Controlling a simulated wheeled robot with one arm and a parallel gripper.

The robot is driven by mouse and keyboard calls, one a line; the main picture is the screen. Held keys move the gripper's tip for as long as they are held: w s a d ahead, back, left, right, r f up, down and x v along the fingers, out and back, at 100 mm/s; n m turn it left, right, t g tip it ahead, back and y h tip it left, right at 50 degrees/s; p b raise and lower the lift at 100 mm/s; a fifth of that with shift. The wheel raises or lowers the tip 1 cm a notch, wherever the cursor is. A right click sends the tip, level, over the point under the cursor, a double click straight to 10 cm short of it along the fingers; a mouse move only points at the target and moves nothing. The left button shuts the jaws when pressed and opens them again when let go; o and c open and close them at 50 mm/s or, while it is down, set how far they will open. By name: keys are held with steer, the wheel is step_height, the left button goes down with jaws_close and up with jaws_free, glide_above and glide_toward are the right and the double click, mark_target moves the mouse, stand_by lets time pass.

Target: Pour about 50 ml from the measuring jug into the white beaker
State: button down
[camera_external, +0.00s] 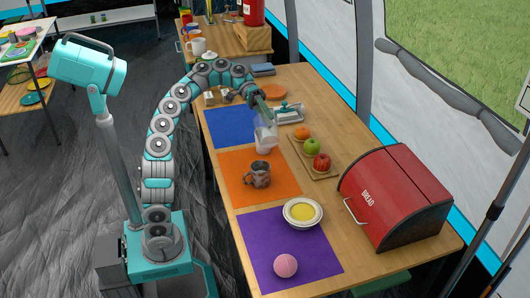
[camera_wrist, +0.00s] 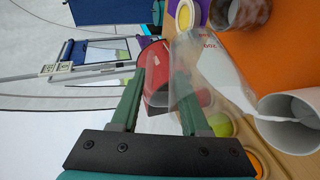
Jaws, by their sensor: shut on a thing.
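My gripper (camera_external: 261,108) is shut on the clear measuring jug (camera_external: 265,130), on the border between the blue and orange mats. The jug is tilted, with its mouth over the white beaker (camera_external: 262,148). In the wrist view the green fingers (camera_wrist: 160,92) reach to the see-through jug (camera_wrist: 207,72). The white beaker (camera_wrist: 298,136) is at the right edge there, its opening facing the jug. A pale streak runs from the jug's lip into the beaker's mouth and looks like liquid being poured. The liquid levels cannot be read.
A dark mug (camera_external: 258,174) stands on the orange mat (camera_external: 284,194), close in front of the beaker. A wooden tray (camera_external: 324,174) with fruit is to the right. The blue mat (camera_external: 228,124) is mostly clear.

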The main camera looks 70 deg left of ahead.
mark_target(269, 128)
steer(key=shift+a+r, duration=0.1)
steer(key=d+f+y+b, duration=0.2)
steer(key=d+y+b, duration=0.1)
steer(key=shift+s+d+f+m, duration=0.15)
steer(key=shift+f+m, duration=0.2)
steer(key=shift+m, duration=0.05)
steer(key=shift+s+d+r+m+y+b, duration=0.1)
steer(key=shift+d+m+y+b, duration=0.1)
steer(key=shift+d+y, duration=0.55)
steer(key=shift+s+d+r+m+y+b, duration=0.1)
steer(key=shift+d+m+y+b, duration=0.15)
steer(key=shift+y, duration=0.9)
steer(key=d+y, duration=0.3)
steer(key=shift+s+d+f+m, duration=0.1)
steer(key=shift+s+d+m, duration=0.1)
steer(key=shift+d+m, duration=0.1)
steer(key=shift+s+d+f+m+y+b, duration=0.15)
steer(key=shift+d+f+y, duration=0.3)
steer(key=shift+y, duration=0.3)
steer(key=shift+w+d+f+m+y+b, duration=0.1)
steer(key=shift+d+f+y+b, duration=0.15)
steer(key=shift+d+y, duration=0.4)
steer(key=shift+s+d+f+m+y+b, duration=0.1)
steer(key=shift+d+f+y, duration=0.35)
steer(key=shift+y, duration=0.35)
